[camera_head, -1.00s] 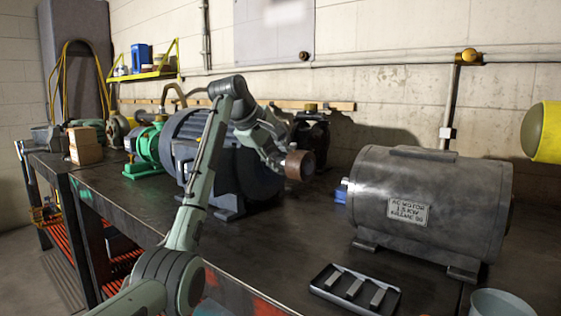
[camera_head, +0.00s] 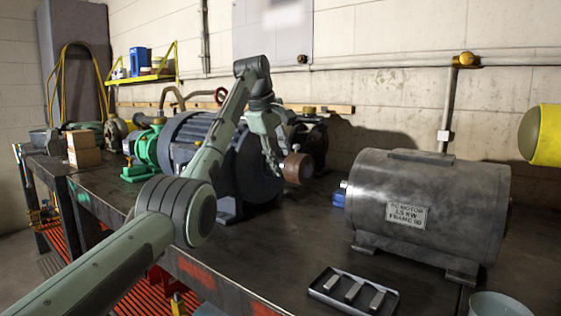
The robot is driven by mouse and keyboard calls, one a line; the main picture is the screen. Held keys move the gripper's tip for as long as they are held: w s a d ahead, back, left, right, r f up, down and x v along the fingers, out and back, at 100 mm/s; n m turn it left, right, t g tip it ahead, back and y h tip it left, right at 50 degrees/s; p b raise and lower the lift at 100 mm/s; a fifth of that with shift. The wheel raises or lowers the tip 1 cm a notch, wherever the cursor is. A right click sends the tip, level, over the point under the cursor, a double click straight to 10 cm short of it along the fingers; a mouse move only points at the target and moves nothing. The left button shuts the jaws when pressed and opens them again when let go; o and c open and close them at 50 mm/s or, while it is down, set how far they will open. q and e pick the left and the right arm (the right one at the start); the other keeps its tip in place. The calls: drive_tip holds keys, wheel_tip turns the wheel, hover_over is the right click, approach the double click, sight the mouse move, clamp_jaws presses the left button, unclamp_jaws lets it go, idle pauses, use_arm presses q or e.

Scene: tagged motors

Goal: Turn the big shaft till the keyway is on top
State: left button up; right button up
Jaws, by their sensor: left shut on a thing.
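The big shaft (camera_head: 298,168) is a short brown cylinder that sticks out to the right from the large dark blue-grey motor (camera_head: 255,172). My left gripper (camera_head: 279,167) comes down from above at the shaft's left side and is shut on it. The fingers hide part of the shaft. I cannot make out the keyway. My right gripper is not in view.
A black tray (camera_head: 318,291) with several grey metal bars lies at the front of the dark bench. A pale cup (camera_head: 497,305) stands at its right. A green pump (camera_head: 143,150) and a cardboard box (camera_head: 84,150) stand on the left. The bench between the motors is mostly clear.

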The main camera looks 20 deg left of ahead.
use_arm(q)
drive_tip(key=shift+f, duration=0.1)
drive_tip(key=o, duration=1.1)
drive_tip(key=shift+o, duration=0.3)
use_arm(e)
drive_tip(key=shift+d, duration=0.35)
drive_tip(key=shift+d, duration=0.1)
use_arm(q)
drive_tip(key=v, duration=1.2)
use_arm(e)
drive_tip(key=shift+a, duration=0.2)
use_arm(q)
drive_tip(key=shift+s, duration=0.1)
